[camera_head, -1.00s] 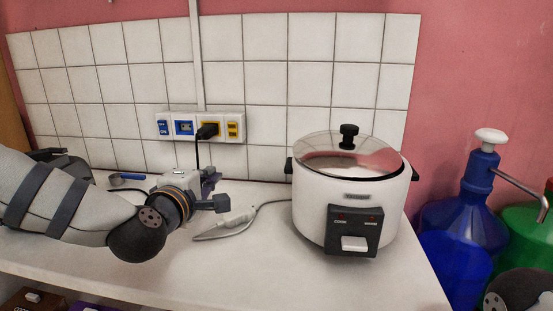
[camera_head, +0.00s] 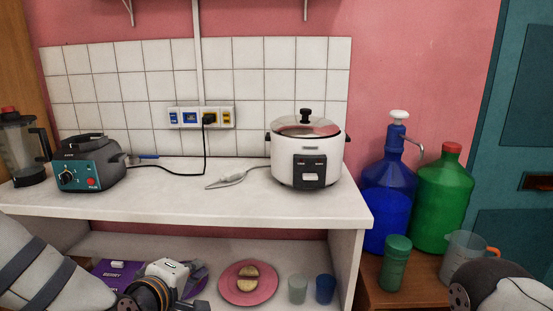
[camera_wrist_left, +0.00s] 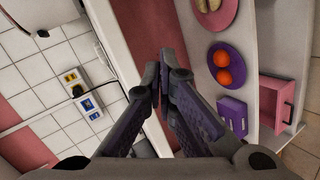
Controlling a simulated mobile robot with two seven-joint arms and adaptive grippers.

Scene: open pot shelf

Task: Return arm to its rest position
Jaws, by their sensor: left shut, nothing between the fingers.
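My left arm comes in at the lower left of the head view. Its gripper (camera_head: 193,281) is in front of the lower shelf, below the counter's front edge, and its fingers are partly hidden by the wrist. In the left wrist view the fingertips (camera_wrist_left: 163,82) are together with nothing between them. My right arm shows only as a rounded link at the lower right of the head view; its gripper is out of frame.
The white counter (camera_head: 230,207) holds a rice cooker (camera_head: 291,168), a teal appliance (camera_head: 88,175) and a blender (camera_head: 20,160). A pink plate (camera_head: 232,293) and two cups are on the lower shelf. Blue (camera_head: 387,185) and green (camera_head: 445,200) bottles stand right.

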